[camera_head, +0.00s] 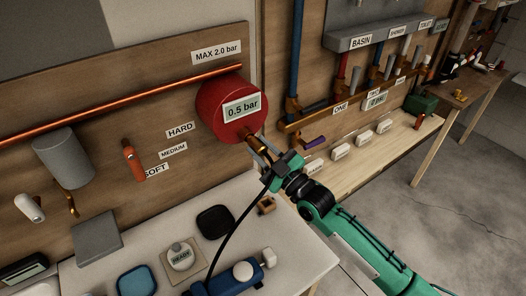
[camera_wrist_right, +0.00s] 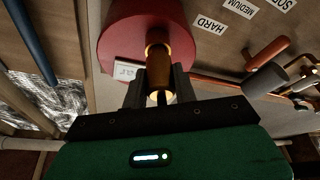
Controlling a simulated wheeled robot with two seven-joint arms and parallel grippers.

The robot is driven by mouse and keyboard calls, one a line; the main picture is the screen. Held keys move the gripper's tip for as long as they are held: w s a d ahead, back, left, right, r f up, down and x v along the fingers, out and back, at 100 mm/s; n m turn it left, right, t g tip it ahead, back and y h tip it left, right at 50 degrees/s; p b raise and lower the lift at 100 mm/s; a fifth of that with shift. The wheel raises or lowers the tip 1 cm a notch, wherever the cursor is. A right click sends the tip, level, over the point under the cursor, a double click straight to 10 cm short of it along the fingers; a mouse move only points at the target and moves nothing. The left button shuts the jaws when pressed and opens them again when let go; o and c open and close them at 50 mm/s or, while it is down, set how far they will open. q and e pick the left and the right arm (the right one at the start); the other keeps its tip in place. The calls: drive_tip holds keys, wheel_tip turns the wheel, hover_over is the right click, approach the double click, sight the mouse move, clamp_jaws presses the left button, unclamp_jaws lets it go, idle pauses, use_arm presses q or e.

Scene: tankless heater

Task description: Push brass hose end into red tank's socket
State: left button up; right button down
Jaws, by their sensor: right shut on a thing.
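The red tank (camera_head: 226,108) with a "0.5 bar" label is mounted on the wooden wall panel. Its brass socket (camera_head: 246,133) points out toward my right gripper. My right gripper (camera_head: 262,150) is shut on the brass hose end (camera_wrist_right: 160,75), right in front of the tank. In the right wrist view the brass end lines up with the socket (camera_wrist_right: 156,47) on the red tank (camera_wrist_right: 140,28) and appears to meet it. How deep it sits cannot be told. The black hose (camera_head: 232,232) hangs from my gripper down to the blue pump. My left gripper is not in view.
A copper pipe (camera_head: 130,95) runs along the panel above the tank. The white bench (camera_head: 190,210) below holds the blue pump (camera_head: 236,277), a "READY" gauge (camera_head: 181,256), a black pad (camera_head: 215,222) and a grey block (camera_head: 96,238). Pipes and valves (camera_head: 292,105) stand to the right.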

drive_tip(key=shift+w+a, duration=0.25)
drive_tip(key=shift+w, duration=0.1)
drive_tip(key=c, duration=1)
unclamp_jaws()
drive_tip(key=shift+s+d+f+b, duration=0.2)
drive_tip(key=shift+b, duration=0.15)
drive_tip(key=shift+b+v, duration=2.15)
drive_tip(key=shift+v, duration=4.4)
